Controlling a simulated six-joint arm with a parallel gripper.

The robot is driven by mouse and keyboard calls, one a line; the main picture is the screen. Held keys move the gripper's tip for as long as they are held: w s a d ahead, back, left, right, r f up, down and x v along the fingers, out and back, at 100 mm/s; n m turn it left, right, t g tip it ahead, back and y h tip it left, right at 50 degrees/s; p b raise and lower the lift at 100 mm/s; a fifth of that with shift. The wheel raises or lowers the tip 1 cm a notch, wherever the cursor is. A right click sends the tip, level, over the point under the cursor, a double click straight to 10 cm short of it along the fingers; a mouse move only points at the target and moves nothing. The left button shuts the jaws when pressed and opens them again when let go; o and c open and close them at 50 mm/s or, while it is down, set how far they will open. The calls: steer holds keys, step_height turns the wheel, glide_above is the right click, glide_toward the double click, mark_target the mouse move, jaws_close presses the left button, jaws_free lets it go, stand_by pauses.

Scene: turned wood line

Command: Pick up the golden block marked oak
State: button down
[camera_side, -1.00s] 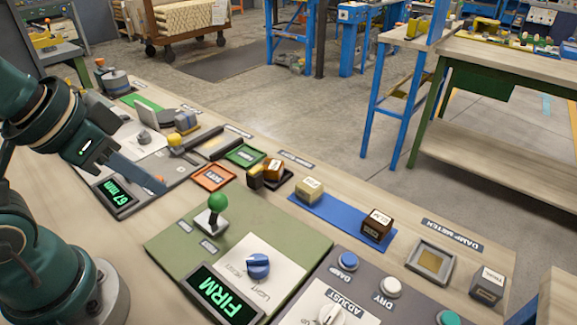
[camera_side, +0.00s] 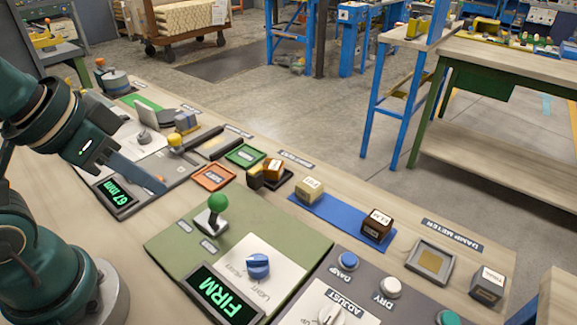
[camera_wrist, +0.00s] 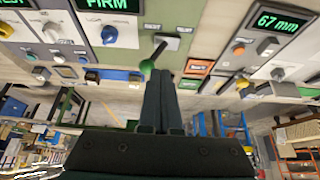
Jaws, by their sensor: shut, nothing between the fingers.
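A pale golden block (camera_side: 310,190) with a label too small to read sits on the left part of a blue strip (camera_side: 338,213). An orange-brown block (camera_side: 273,168) with a white label sits at a dark tray left of the strip. I cannot read the word oak on either one. A dark brown block (camera_side: 377,225), its label seeming to read ELM, sits at the strip's right end. My gripper (camera_side: 163,188) is shut and empty at the left, above the panel with the 67 mm display, well apart from the blocks. Its closed fingers (camera_wrist: 160,78) show in the wrist view.
A green-knobbed lever (camera_side: 218,203) stands between my gripper and the blue strip. A blue dial (camera_side: 257,266) and FIRM display (camera_side: 222,295) are in front. A damp meter pad (camera_side: 430,262) and dark grey block (camera_side: 487,286) are at right. Orange (camera_side: 213,178) and green (camera_side: 245,155) trays lie behind.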

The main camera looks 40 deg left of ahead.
stand_by(0.3)
steer(key=shift+c, duration=1)
jaws_free()
